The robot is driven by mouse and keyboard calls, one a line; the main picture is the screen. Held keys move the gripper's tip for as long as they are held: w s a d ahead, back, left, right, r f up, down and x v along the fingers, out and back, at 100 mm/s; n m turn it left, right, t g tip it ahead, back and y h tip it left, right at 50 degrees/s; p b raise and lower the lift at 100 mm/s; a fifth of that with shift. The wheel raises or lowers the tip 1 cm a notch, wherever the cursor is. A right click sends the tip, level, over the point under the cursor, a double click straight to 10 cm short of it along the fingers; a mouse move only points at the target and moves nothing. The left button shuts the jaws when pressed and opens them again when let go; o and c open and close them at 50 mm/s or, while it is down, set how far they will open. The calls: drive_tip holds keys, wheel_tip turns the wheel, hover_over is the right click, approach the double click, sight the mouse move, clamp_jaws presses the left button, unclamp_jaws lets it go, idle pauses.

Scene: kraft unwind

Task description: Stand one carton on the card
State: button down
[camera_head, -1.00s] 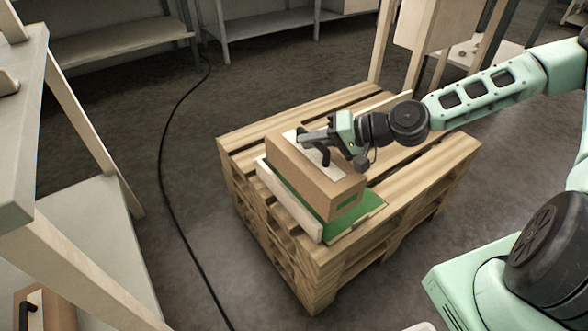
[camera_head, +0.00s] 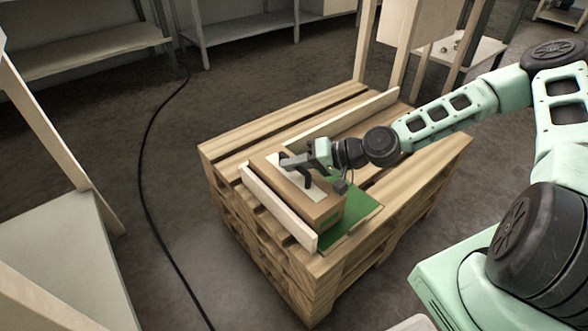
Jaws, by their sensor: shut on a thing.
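A brown carton (camera_head: 328,213) with a pale panel and a dark handle on top is upright over the left part of the green card (camera_head: 362,204). The card lies on the wooden pallet (camera_head: 418,166) near its front corner. My gripper (camera_head: 297,166) is shut on the carton's handle from above. The carton's lower left side is hidden behind a pale wooden strip (camera_head: 280,208). I cannot tell whether its base touches the card or hangs just above it.
A second pale strip (camera_head: 345,118) runs along the pallet's back. The pallet's right part is bare. A wooden post frame (camera_head: 368,45) stands behind it, and shelving (camera_head: 75,50) lines the back left. A black cable (camera_head: 142,180) lies on the floor to the left.

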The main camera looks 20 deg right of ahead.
drive_tip(key=shift+f, duration=0.25)
drive_tip(key=c, duration=1.4)
unclamp_jaws()
drive_tip(key=shift+f, duration=0.1)
